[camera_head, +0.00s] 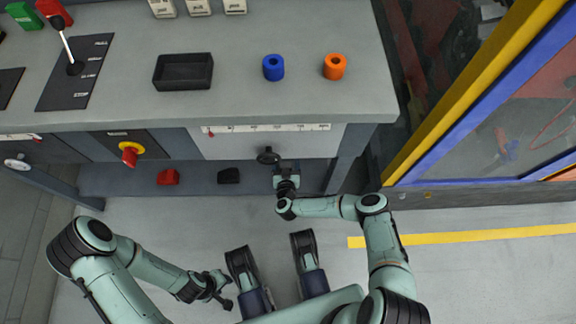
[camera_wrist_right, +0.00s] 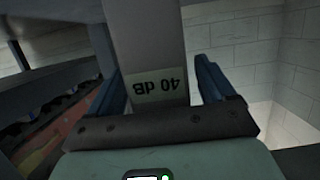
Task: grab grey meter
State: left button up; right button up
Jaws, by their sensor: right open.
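The grey meter (camera_wrist_right: 148,40) fills the middle of the right wrist view as a pale grey upright block with an upside-down "40 dB" label. My right gripper (camera_wrist_right: 157,75) is open, with one blue finger on each side of it. A gap shows between the meter and the right finger; I cannot tell if the left finger touches. In the head view my right gripper (camera_head: 286,170) is at the bench's front, over the lower shelf, and mostly hides the meter there. My left gripper (camera_head: 222,288) is open and empty, low over the floor.
The bench (camera_head: 230,100) has a black tray (camera_head: 183,71), a blue ring (camera_head: 273,67) and an orange ring (camera_head: 335,66) on top. Red (camera_head: 168,177) and black (camera_head: 229,175) blocks sit on the lower shelf.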

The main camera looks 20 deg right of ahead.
jog(key=shift+w, duration=0.15)
grip_shut()
dwell(0.4)
